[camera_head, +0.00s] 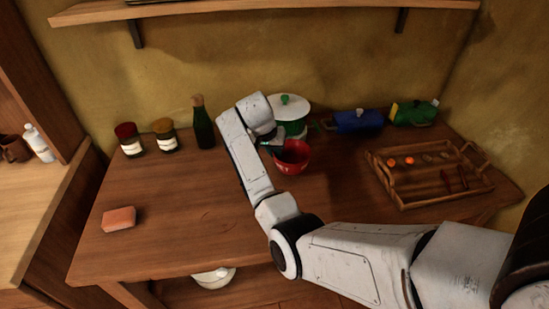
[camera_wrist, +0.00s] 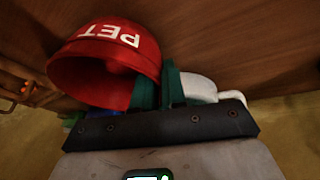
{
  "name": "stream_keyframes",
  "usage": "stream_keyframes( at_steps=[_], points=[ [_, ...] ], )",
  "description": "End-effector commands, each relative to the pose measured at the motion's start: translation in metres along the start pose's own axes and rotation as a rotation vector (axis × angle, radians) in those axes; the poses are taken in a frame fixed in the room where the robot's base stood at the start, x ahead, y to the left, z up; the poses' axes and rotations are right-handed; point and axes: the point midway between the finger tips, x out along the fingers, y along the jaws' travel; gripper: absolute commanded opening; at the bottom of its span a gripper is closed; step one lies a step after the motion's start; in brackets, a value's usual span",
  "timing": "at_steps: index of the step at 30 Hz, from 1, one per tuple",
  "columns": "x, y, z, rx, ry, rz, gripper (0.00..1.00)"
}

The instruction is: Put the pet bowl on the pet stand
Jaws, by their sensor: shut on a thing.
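The pet bowl (camera_head: 293,158) is red and is at the middle of the wooden table, below the white pot in the head view. In the wrist view the red bowl (camera_wrist: 115,60) is tilted, with white PET lettering and its opening turned toward the camera. My gripper (camera_head: 276,143) is at the bowl's left side in the head view. In the wrist view its green fingers (camera_wrist: 158,88) are shut on the bowl's rim. Whether the bowl touches the table is unclear. I cannot identify a pet stand with certainty.
Blue (camera_head: 357,121) and green (camera_head: 413,112) containers stand at the back right, beyond a wooden tray (camera_head: 440,193). Jars and a bottle (camera_head: 202,128) stand back left; a pink block (camera_head: 119,219) lies front left.

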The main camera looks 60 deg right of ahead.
Motion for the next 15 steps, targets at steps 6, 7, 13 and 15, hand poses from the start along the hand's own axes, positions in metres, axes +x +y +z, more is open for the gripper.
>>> stream_keyframes(
  at_steps=[6, 7, 13, 15],
  points=[
    [0.023, -0.005, 0.008, -0.003, -0.001, 0.001, 0.00],
    [0.026, -0.006, 0.009, -0.003, -0.001, 0.001, 0.00],
    [0.031, -0.007, 0.010, -0.001, 0.001, -0.001, 0.00],
    [0.031, -0.007, 0.010, -0.001, 0.001, -0.001, 0.00]
  ],
)
